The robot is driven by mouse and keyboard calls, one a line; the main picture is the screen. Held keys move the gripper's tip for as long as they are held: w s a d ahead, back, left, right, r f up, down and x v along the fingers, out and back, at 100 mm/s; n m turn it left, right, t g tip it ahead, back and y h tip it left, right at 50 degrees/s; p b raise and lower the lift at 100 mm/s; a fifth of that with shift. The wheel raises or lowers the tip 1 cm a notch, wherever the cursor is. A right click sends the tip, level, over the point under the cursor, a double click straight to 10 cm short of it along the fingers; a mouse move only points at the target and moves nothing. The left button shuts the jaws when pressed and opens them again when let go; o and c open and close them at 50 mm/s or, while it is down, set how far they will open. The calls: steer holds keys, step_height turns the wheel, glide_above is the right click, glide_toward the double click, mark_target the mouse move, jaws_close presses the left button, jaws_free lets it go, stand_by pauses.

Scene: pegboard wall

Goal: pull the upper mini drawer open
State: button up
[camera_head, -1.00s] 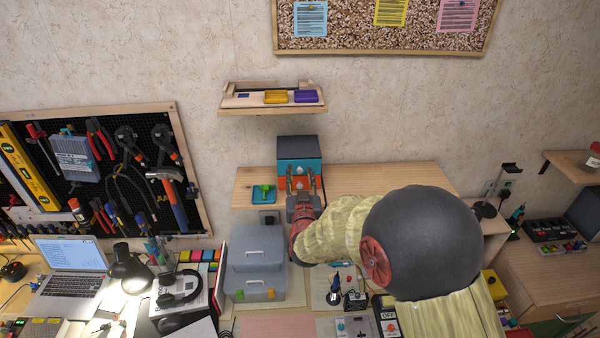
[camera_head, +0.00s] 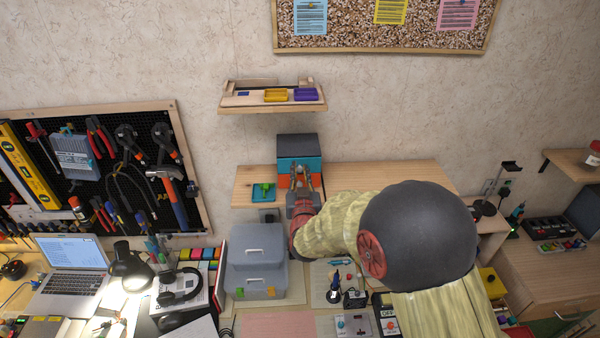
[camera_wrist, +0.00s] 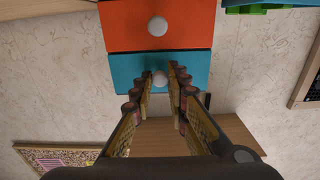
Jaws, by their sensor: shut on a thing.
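The mini drawer unit (camera_head: 298,147) stands on the wall shelf, grey on top. Its upper drawer has a blue front (camera_wrist: 128,68) and its lower drawer an orange front (camera_wrist: 125,25); the wrist view shows them upside down. My gripper (camera_head: 302,172) reaches the blue front. In the wrist view my gripper (camera_wrist: 160,80) has its fingers on either side of the round white knob (camera_wrist: 160,78) of the upper drawer, shut on it. The orange drawer's white knob (camera_wrist: 157,26) is free. I cannot see any clear gap between the blue front and the unit.
A teal tray with a green piece (camera_head: 264,192) sits left of the unit on the wooden shelf (camera_head: 385,178). A small shelf with yellow and purple trays (camera_head: 272,106) hangs above. A grey toolbox (camera_head: 258,262) stands below. The shelf is bare to the right of the unit.

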steer(key=shift+s, duration=0.1)
jaws_close()
steer(key=s+b, duration=0.3)
steer(key=s, duration=0.4)
steer(key=shift+s, duration=0.25)
steer(key=o, duration=0.9)
jaws_free()
steer(key=shift+c, duration=0.2)
steer(key=s, duration=1.2)
